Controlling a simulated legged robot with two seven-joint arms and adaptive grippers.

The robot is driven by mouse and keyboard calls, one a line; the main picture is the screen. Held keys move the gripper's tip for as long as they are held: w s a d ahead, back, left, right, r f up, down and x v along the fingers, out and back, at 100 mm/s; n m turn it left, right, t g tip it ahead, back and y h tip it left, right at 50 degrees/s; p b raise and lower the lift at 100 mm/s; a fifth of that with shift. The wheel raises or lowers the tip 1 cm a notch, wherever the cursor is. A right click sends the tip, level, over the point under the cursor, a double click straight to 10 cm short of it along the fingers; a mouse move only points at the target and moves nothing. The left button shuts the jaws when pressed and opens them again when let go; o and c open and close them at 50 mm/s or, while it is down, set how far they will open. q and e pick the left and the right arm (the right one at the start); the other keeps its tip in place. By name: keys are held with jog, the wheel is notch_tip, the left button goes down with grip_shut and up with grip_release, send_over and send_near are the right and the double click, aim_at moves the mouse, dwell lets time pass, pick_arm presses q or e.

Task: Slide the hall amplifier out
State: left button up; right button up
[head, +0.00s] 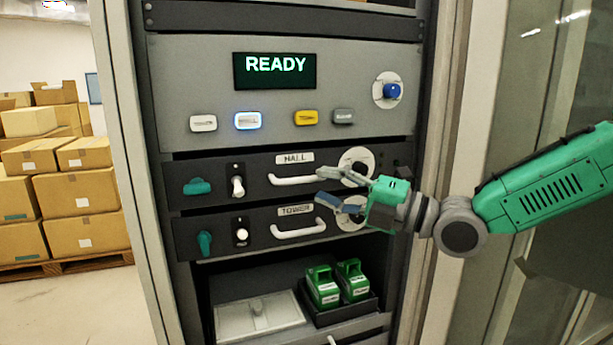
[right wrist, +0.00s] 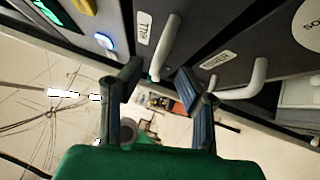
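The hall amplifier (head: 216,166) is a dark rack unit with a HALL label (head: 294,158). It looks seated in the rack, above the tower amplifier (head: 259,218). Its front has a white handle (head: 294,180), a teal lever (head: 197,187) turned sideways and a white toggle (head: 238,187). My right gripper (head: 322,186) is open and empty at the handle's right end. In the right wrist view the handle (right wrist: 167,46) lies ahead, its near end close to the gap between the fingertips (right wrist: 158,78); contact is unclear. My left gripper is out of view.
Above is a panel with a READY screen (head: 274,70), buttons and a blue knob (head: 393,90). The tower handle (head: 300,229) is just below the hall one. The rack's right post (head: 434,150) is beside my right arm.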

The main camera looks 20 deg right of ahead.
aim_at(303, 181)
jog(key=x, duration=0.4)
jog(key=shift+s+a, duration=0.1)
jog(key=shift+a, duration=0.05)
jog(key=shift+a+r, duration=0.1)
jog(key=shift+a, duration=0.55)
jog(key=shift+d, duration=0.25)
grip_shut()
jog(key=shift+d, duration=0.1)
